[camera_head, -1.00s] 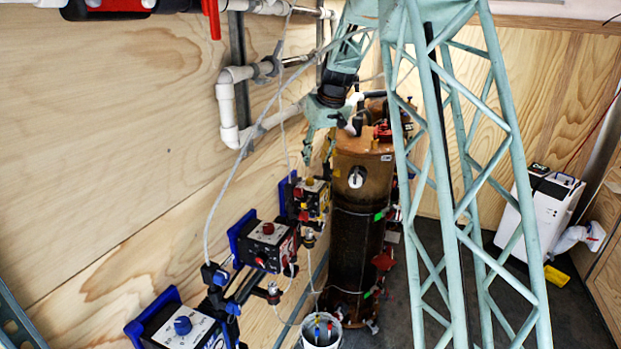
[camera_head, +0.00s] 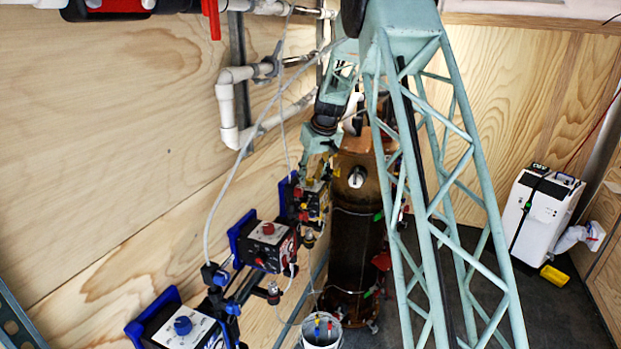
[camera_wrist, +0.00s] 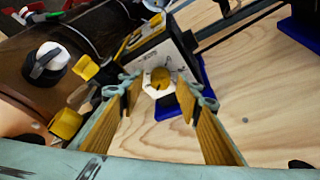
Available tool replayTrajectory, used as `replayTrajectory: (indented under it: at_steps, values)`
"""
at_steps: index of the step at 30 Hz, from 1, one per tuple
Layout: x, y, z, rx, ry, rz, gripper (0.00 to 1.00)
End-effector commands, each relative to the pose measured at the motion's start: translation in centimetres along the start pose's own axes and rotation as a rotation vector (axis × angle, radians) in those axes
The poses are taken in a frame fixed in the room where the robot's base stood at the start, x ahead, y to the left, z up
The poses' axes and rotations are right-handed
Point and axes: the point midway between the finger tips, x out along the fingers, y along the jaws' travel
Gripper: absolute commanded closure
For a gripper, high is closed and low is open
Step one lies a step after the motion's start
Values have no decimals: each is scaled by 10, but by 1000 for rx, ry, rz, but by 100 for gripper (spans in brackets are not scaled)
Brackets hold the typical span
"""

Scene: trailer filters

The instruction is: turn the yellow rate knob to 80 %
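The yellow rate knob (camera_wrist: 160,77) sits on a pale dial face on the front of a small pump box (camera_wrist: 148,50) in the wrist view. My gripper (camera_wrist: 160,92) is open, with its two wood-coloured fingers apart on the left and right of the knob in the picture. I see no clear contact, and the exact depth of the tips relative to the knob is unclear. The knob's setting is too small to read. In the head view my gripper (camera_head: 316,176) is just above the yellow-marked pump (camera_head: 316,203) and partly hides its top.
A pump with a red knob (camera_head: 267,229) and one with a blue knob (camera_head: 182,325) are mounted nearer along the wall. A brown column (camera_head: 355,245) stands close right of the yellow-marked pump. Yellow fittings (camera_wrist: 66,122) are left of the fingers. White pipe (camera_head: 229,110) runs above.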

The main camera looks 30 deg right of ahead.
Motion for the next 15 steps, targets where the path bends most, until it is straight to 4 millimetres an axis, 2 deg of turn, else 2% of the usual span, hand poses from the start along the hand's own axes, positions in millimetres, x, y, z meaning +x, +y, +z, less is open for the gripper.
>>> replayTrajectory:
  at_steps: [12,15]
  values:
    - [4,0,0,0,0,0,68]
    - [4,0,0,0,0,0,76]
